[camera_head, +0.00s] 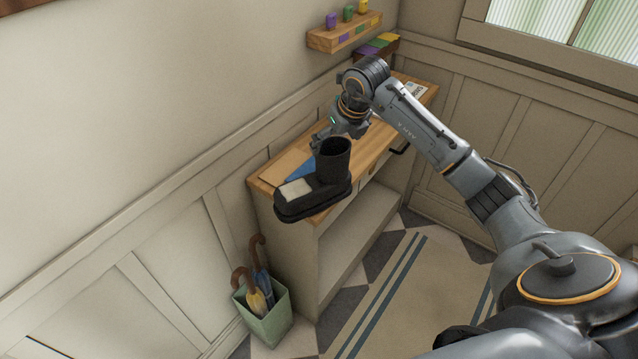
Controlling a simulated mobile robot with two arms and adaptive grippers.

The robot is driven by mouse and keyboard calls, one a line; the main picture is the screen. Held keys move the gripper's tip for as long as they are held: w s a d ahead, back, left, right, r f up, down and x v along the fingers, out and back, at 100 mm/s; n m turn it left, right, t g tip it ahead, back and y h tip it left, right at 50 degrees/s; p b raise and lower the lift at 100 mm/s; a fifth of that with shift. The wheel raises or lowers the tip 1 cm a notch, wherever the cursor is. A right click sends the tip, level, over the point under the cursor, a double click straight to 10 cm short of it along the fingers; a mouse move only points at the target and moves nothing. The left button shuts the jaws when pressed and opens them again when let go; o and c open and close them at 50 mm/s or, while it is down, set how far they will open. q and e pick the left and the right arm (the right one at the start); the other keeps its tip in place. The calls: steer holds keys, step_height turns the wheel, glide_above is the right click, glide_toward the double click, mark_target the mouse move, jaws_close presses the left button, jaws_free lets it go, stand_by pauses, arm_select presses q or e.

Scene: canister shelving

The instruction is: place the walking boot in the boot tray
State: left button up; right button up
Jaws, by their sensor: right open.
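The walking boot (333,164) is black, with a pale patch on its toe. It stands upright at the near end of the wooden cabinet top (378,148), toe toward the lower left. Its toe end covers the cabinet's near edge, and I cannot tell how its sole is supported. My right gripper (335,132) is open, just behind and above the boot's shaft. The boot partly hides the fingers, and I cannot tell whether they touch it. I cannot make out a boot tray. My left gripper is not in view.
A blue flat item (301,173) lies behind the boot. A green bin (265,322) with umbrellas stands on the floor by the cabinet. A wall shelf (345,34) holds small coloured items. A striped rug (385,300) lies in front of the cabinet.

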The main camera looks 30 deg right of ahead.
mark_target(335, 147)
steer(key=shift+w+f+p, duration=0.1)
steer(key=shift+f+p, duration=0.25)
steer(key=shift+p, duration=0.05)
steer(key=p+x, duration=0.1)
steer(key=x, duration=0.2)
steer(key=shift+d+f+p, duration=0.15)
steer(key=shift+f+p, duration=0.15)
steer(key=shift+f, duration=0.05)
steer(key=shift+w+f, duration=0.2)
steer(key=shift+f, duration=0.15)
steer(key=shift+c, duration=0.4)
steer(key=c, duration=1.5)
steer(key=shift+r, duration=0.2)
steer(key=shift+c, duration=0.2)
steer(key=shift+d, duration=0.1)
steer(key=shift+w, duration=0.1)
